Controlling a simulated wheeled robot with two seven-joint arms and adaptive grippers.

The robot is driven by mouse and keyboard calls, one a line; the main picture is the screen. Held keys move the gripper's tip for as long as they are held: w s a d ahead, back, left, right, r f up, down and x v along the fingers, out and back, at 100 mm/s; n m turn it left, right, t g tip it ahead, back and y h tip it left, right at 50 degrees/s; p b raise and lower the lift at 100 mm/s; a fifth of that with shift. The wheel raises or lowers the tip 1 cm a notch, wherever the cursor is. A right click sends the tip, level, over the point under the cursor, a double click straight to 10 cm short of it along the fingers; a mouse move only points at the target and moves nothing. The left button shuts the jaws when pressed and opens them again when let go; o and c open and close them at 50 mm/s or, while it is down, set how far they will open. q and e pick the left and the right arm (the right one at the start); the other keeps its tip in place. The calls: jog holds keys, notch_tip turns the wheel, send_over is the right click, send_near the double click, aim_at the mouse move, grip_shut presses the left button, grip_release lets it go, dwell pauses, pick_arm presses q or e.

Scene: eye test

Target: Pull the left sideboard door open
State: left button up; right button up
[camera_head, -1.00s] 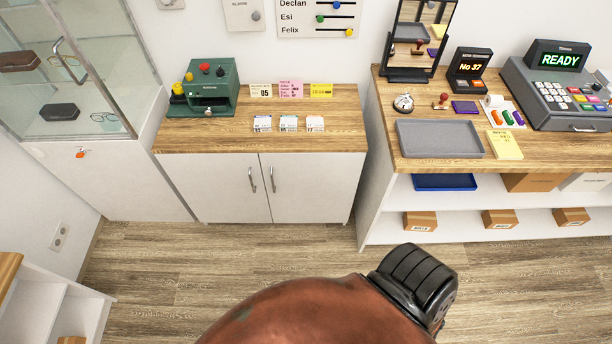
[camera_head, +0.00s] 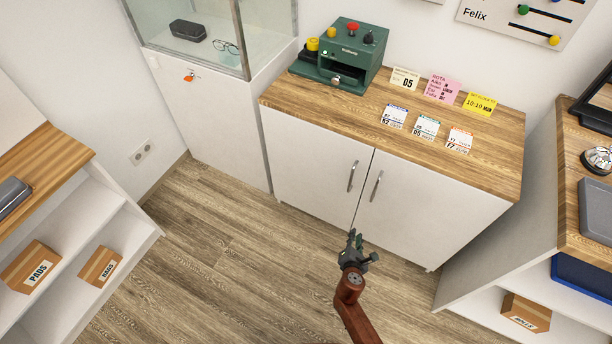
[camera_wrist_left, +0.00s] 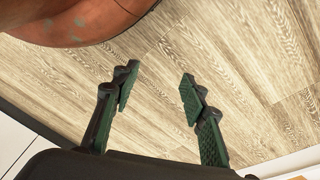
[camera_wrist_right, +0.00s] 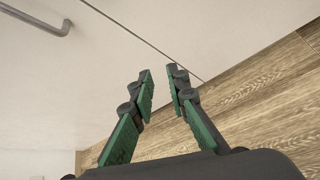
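The sideboard (camera_head: 480,112) has a wooden top and two white doors, both closed. The left door (camera_head: 305,165) has a vertical metal bar handle (camera_head: 353,176) close to the middle seam; the right door (camera_head: 425,205) has its own handle (camera_head: 376,186). My right gripper (camera_head: 354,236) is in front of the doors' lower edge near the seam, below both handles. In the right wrist view its fingers (camera_wrist_right: 160,72) are partly apart with nothing between them; the left door's handle (camera_wrist_right: 40,22) shows upper left. My left gripper (camera_wrist_left: 160,73) is open and empty above the floor, outside the head view.
A green machine (camera_head: 345,55), cards and small calendars stand on the sideboard. A glass cabinet (camera_head: 215,130) adjoins on the left. An open shelf (camera_head: 75,205) stands far left, and a counter (camera_head: 567,210) stands right. The floor (camera_head: 225,250) in front is clear.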

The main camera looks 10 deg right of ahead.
jog(key=w+a+r+n+t+h+b, duration=0.1)
jog(key=w+a+r+n+t+b, duration=0.25)
jog(key=w+r, duration=0.35)
pick_arm(q)
notch_tip(320, 180, up, 6)
jog(key=w+d+b, duration=0.1)
jog(key=w+b, duration=0.2)
pick_arm(e)
jog(key=n+t+h, duration=0.2)
send_near(350, 181)
jog(key=x, duration=0.3)
jog(key=shift+n, duration=0.25)
jog(key=b+x, duration=0.2)
jog(key=x, duration=0.4)
jog(key=shift+w+d, duration=0.1)
jog(key=shift+w, duration=0.05)
jog(key=shift+w+d+r, duration=0.1)
jog(key=shift+w+d, duration=0.15)
jog(key=shift+w, duration=0.3)
pick_arm(q)
jog(key=w+d+f+t+h, duration=0.1)
jog(key=w+d+f+t, duration=0.2)
jog(key=w+f, duration=0.1)
jog(key=shift+w+d+h, duration=0.15)
jog(key=shift+d+h, duration=0.25)
jog(key=shift+f, duration=0.1)
pick_arm(e)
jog(key=shift+c, duration=0.6)
grip_shut()
jog(key=shift+s, duration=0.1)
